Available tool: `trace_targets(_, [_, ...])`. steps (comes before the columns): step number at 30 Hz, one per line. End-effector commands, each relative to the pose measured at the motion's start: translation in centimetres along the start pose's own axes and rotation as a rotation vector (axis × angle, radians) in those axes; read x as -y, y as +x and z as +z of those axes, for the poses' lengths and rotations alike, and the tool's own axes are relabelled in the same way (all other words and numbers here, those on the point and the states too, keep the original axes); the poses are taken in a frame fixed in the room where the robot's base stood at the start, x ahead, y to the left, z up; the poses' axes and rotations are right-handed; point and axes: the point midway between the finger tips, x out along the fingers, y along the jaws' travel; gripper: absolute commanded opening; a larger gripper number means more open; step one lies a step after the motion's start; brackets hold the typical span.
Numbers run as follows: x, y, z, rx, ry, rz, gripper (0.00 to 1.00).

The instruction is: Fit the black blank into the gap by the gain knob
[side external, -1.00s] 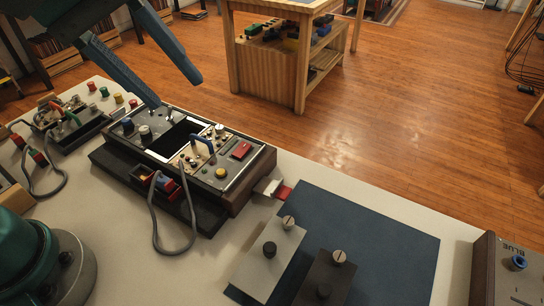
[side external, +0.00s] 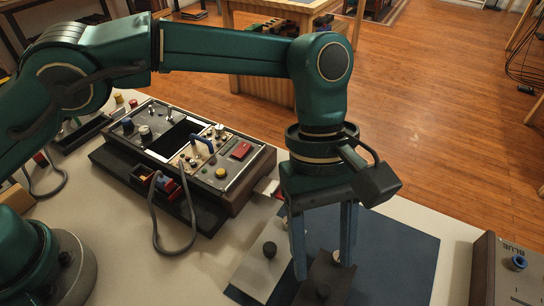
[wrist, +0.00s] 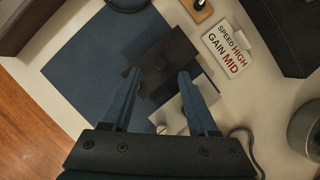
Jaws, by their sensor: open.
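In the wrist view the dark plate (wrist: 172,55) lies beyond and between the fingertips (wrist: 160,74); contact cannot be told. A grey blank (side external: 250,275) with a black knob lies beside it. The console (side external: 243,180) has a dark rectangular gap (side external: 180,136) in its top, with knobs beside it; their labels are unreadable here.
A sign (wrist: 229,48) reads "SPEED HIGH GAIN MID". A grey cable (side external: 157,220) loops in front of the console, near a small bin (side external: 160,188) of coloured parts. A box marked BLUE (side external: 490,270) stands at the right. The mat's right side is clear.

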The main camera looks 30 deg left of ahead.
Motion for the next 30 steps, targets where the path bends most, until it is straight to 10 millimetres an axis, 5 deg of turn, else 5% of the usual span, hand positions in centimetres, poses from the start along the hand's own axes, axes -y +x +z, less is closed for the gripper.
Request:
trace_targets(12, [0.1, 4.5, 0.2, -0.001, 0.006, -0.001, 0.59])
trace_targets(22, [0.1, 4.9, 0.1, -0.001, 0.005, 0.000, 0.59])
trace_targets(27, [0.1, 4.9, 0.1, -0.001, 0.005, 0.001, 0.00])
trace_targets(30, [0.1, 4.9, 0.1, -0.001, 0.005, 0.001, 0.00])
